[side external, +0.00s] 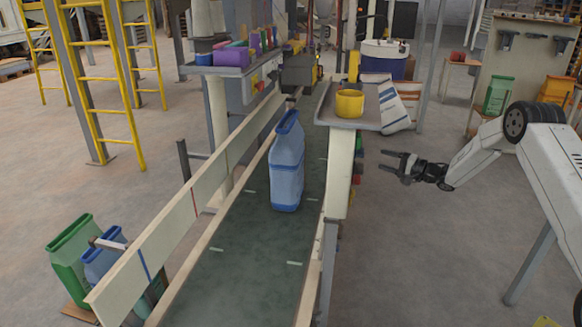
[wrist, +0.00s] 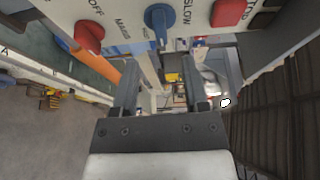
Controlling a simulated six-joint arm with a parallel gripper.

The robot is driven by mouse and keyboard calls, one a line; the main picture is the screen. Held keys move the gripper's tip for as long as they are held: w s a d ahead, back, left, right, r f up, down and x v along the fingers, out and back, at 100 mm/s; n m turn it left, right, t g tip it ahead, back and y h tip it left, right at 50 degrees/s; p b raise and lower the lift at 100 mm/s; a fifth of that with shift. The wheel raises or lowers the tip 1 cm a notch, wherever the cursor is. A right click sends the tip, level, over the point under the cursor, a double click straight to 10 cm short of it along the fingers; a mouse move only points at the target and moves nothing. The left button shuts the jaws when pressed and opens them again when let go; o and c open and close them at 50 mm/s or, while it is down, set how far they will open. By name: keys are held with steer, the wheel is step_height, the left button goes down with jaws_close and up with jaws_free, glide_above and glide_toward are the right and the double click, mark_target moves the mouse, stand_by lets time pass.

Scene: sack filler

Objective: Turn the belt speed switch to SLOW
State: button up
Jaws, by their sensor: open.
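In the wrist view a pale control panel crosses the top. A blue switch (wrist: 159,22) sits at its middle, with the word SLOW on its right and smaller, hard-to-read lettering on its left. I cannot tell which marking its handle points to. My gripper (wrist: 160,85) is open and empty, its two fingers below the panel and apart from the blue switch. In the side view my gripper (side external: 384,161) is held in the air right of the conveyor post, pointing left toward its side. The panel face is mostly hidden there; only small coloured knobs show at its edge.
A red knob (wrist: 89,37) by the word OFF is left of the blue switch, and another red control (wrist: 230,12) is to its right. A blue jug (side external: 287,170) stands on the belt (side external: 245,255). A yellow cup (side external: 350,103) sits on the shelf above the post.

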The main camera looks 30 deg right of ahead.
mark_target(359, 152)
steer(key=x, duration=0.6)
steer(key=shift+w, duration=0.4)
steer(key=shift+a, duration=0.15)
jaws_close()
